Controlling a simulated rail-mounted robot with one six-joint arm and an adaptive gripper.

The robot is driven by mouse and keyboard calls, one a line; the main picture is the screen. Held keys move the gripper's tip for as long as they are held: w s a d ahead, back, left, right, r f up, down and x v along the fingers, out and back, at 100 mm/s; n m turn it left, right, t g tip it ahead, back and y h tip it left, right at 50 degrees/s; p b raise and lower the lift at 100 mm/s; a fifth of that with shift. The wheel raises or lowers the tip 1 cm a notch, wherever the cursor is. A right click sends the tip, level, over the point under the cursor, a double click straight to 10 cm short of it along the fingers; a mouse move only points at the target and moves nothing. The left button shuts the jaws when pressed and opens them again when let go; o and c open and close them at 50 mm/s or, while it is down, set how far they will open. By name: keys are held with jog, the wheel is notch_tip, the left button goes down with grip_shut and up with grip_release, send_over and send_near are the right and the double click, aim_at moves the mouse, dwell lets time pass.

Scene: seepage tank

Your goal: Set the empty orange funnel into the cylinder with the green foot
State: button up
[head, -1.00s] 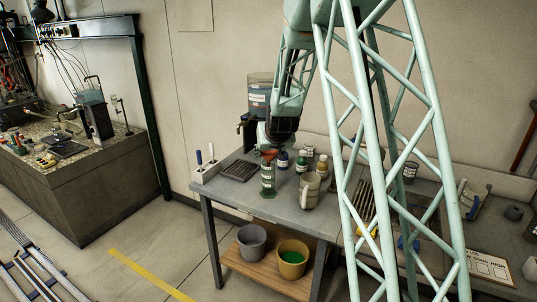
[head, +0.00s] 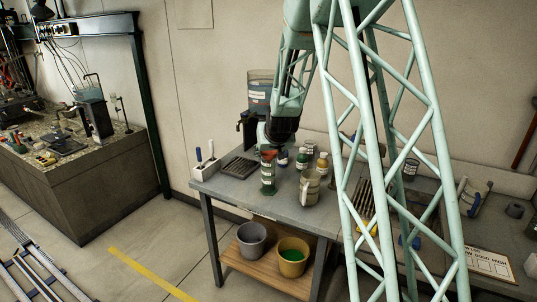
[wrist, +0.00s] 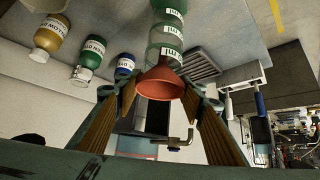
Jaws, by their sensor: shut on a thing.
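The orange funnel (wrist: 160,82) is held between the fingers of my gripper (wrist: 158,100), its wide mouth toward the wrist camera. In the head view the funnel (head: 268,154) shows small under my gripper (head: 273,147), right at the top of the green-tinted cylinder (head: 268,176). The cylinder stands upright on its green foot (head: 268,191) on the grey bench. In the wrist view the cylinder (wrist: 168,30) lines up behind the funnel. The funnel's stem is hidden, so I cannot tell whether it is inside the cylinder.
A mug-like jug (head: 310,187) stands close right of the cylinder. Several labelled bottles (head: 302,160) stand behind it. A tray (head: 240,167) and a white holder (head: 205,170) are to the left. The bench (head: 235,190) is clear in front.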

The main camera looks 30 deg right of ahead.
jog(key=shift+f, duration=0.25)
jog(key=o, duration=0.8)
jog(key=shift+r, duration=0.1)
jog(key=v, duration=1.2)
dwell(0.6)
